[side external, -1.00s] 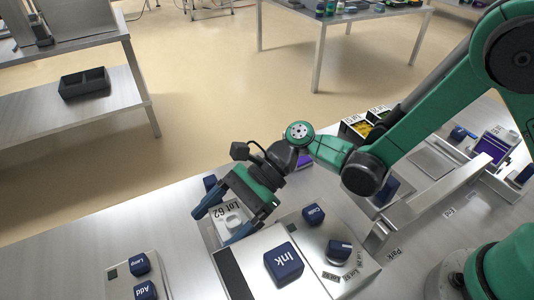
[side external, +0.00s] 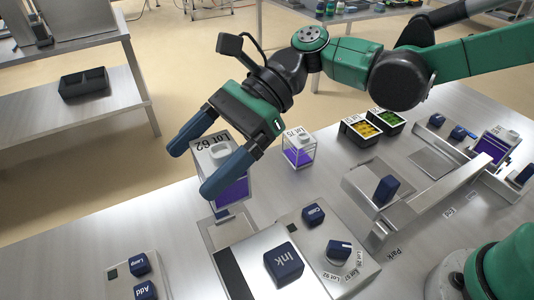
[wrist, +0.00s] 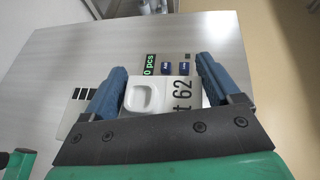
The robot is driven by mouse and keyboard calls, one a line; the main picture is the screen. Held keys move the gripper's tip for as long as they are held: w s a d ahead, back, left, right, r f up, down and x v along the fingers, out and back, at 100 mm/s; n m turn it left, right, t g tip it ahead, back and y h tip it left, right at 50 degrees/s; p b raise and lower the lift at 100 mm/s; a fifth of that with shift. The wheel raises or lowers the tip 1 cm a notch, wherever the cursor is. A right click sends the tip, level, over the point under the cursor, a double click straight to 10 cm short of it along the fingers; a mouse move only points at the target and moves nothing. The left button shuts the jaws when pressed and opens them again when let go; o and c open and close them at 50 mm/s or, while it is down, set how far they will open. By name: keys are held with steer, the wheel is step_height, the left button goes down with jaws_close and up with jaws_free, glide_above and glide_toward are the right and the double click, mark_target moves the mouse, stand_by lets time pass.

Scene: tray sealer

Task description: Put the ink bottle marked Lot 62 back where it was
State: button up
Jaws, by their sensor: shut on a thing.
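The ink bottle marked Lot 62 (side external: 233,190) is a clear square bottle with purple ink and a white cap. It is upright between the two blue fingers of my gripper (side external: 190,172), which is shut on it. The bottle is held above the open bay (side external: 230,230) beside the Ink button (side external: 283,263). In the wrist view the bottle's white cap (wrist: 145,97) and its 62 marking show between the fingers. A similar purple bottle (side external: 299,150) with another lot label stands on the table behind, to the right.
Two dark bins, one of yellow (side external: 361,130) and one of green pieces (side external: 386,117), stand right of the purple bottle. A panel with Lamp and Add buttons (side external: 140,263) is front left. The table left of the bay is clear.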

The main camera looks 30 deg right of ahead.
mark_target(204, 156)
step_height(204, 156, up, 6)
steer(key=shift+d+r, duration=0.1)
steer(key=shift+r, duration=0.1)
steer(key=w+d+m+t, duration=0.2)
steer(key=w+d, duration=0.7)
steer(key=d, duration=0.4)
steer(key=shift+w+m+t, duration=0.25)
steer(key=shift+m+t, duration=0.05)
steer(key=shift+t, duration=0.1)
steer(key=w+d+m+t, duration=0.2)
steer(key=d, duration=1.1)
steer(key=shift+w+d+f, duration=0.25)
steer(key=shift+d+f, duration=0.15)
steer(key=shift+f, duration=0.05)
step_height(204, 156, down, 16)
steer(key=shift+d, duration=0.2)
steer(key=shift+f, duration=1.95)
steer(key=shift+f, duration=0.15)
steer(key=o, duration=1.2)
steer(key=shift+o, duration=0.2)
